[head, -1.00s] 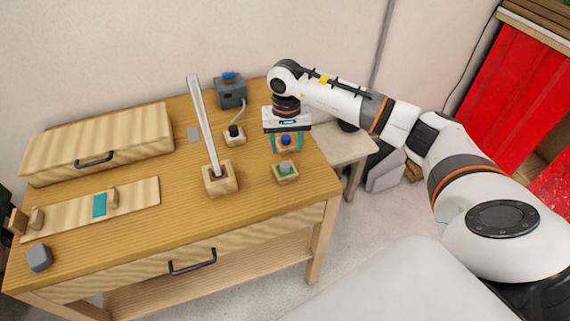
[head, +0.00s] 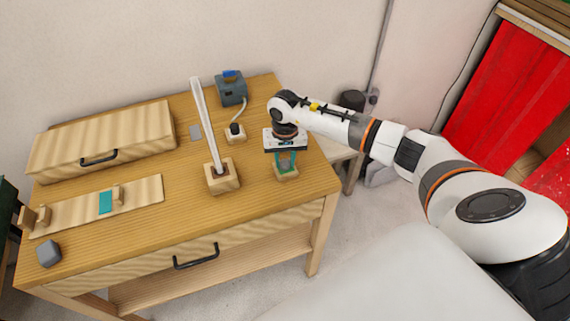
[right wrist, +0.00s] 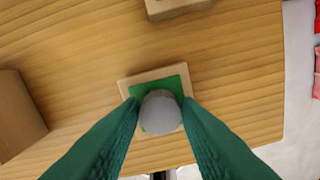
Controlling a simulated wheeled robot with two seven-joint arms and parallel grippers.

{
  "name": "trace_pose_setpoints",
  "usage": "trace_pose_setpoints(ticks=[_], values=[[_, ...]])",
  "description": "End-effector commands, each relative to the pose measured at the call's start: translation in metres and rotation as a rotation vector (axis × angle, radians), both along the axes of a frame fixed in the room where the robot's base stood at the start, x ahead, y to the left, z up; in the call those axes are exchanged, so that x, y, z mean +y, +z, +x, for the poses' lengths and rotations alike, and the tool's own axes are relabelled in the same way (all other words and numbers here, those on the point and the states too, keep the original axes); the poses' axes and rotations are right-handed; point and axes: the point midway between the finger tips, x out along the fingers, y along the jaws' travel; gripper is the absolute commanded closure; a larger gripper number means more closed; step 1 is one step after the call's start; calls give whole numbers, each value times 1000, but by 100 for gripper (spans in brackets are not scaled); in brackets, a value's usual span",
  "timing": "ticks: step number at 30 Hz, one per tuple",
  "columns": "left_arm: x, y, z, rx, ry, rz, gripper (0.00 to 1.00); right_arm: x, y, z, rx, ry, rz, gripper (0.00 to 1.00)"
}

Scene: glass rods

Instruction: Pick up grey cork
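The grey cork (right wrist: 161,111) stands upright on the green pad (right wrist: 178,80) of a small wooden block (right wrist: 130,85) in the right wrist view. In the head view this block (head: 287,173) sits near the table's right front corner, with the cork mostly hidden by my gripper. My right gripper (right wrist: 161,108) points down over it, with one green finger on each side of the cork. The fingers appear to touch its sides. It also shows in the head view (head: 287,164). My left gripper is not in view.
A wooden block with a tall pale rod (head: 207,125) stands left of the gripper. A wooden case (head: 100,142) and a grey piece (head: 48,253) are at left.

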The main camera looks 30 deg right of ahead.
Motion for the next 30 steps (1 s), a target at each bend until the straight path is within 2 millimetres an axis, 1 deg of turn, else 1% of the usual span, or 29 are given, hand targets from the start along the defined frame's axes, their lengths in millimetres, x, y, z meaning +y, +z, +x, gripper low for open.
trace_pose_setpoints(ticks=[1, 4, 5, 14, 17, 20, 27, 30], values=[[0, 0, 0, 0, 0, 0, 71, 0, 0, 0, 0, 0, 0, 78], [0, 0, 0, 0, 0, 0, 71, 0, 0, 0, 0, 0, 0, 94], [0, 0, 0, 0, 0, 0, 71, 0, 0, 0, 0, 0, 0, 96], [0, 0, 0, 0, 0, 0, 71, 0, 1, 0, 0, 0, 0, 96], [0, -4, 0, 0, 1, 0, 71, -1, 8, 1, -1, 0, 0, 96], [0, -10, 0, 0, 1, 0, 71, -1, 23, 1, -5, 0, -2, 96], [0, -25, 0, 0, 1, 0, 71, -1, 71, 1, -5, 0, -2, 96], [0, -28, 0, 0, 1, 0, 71, 1, 87, 0, -4, 3, 0, 96]])
